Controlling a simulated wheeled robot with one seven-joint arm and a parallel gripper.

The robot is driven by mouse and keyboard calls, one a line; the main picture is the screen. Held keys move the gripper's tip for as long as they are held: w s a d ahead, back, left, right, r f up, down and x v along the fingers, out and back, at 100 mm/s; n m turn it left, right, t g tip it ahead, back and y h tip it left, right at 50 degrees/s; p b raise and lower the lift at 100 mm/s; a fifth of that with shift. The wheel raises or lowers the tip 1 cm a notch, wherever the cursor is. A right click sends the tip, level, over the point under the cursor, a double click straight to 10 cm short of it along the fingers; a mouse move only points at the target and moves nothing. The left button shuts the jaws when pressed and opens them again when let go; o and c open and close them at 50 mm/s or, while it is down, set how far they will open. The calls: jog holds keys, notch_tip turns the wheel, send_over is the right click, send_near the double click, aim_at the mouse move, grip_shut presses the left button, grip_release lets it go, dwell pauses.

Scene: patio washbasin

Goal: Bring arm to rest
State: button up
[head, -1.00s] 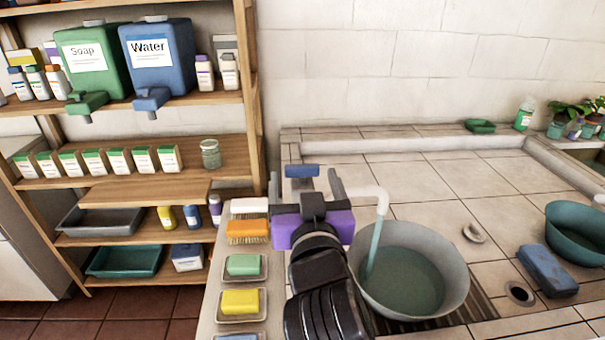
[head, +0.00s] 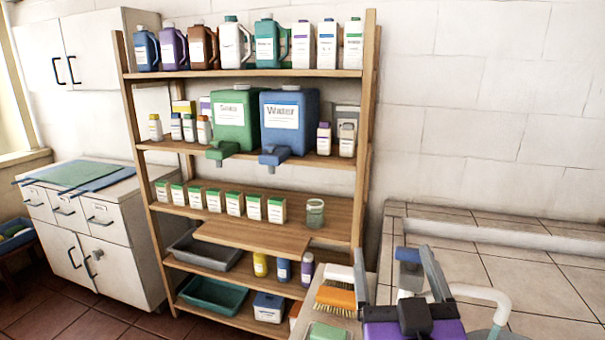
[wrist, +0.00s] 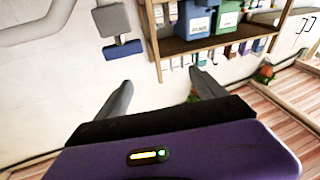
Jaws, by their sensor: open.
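My gripper (head: 422,275) is at the lower right of the head view, its two grey fingers pointing up and spread apart with nothing between them. Behind it stands the tap, with a blue top (head: 408,255) and a pale curved spout (head: 487,292). In the wrist view my gripper (wrist: 163,92) is also open and empty, with bare wall and floor beyond the fingers. The tap's blue part (wrist: 122,50) shows past the left finger there. Whether the gripper touches the tap cannot be told, but the fingers hold nothing.
A wooden shelf unit (head: 240,73) stands left of my gripper, with a green soap container (head: 236,112), a blue water container (head: 289,130) and a glass jar (head: 315,213). An orange brush (head: 336,299) lies close left of the gripper. A white cabinet (head: 105,235) is far left.

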jog(key=s+d+f+g, duration=0.2)
jog(key=s+f, duration=0.5)
jog(key=s, duration=0.5)
jog(key=s+d+f+g+y, duration=0.1)
jog(key=s+d+f, duration=0.1)
jog(key=s+f, duration=0.6)
jog(key=s+d+f+g, duration=0.2)
jog(key=s+f, duration=0.6)
jog(key=s, duration=0.9)
jog(key=shift+s+f+g, duration=0.15)
jog(key=shift+f+g, duration=0.05)
jog(key=shift+g, duration=0.1)
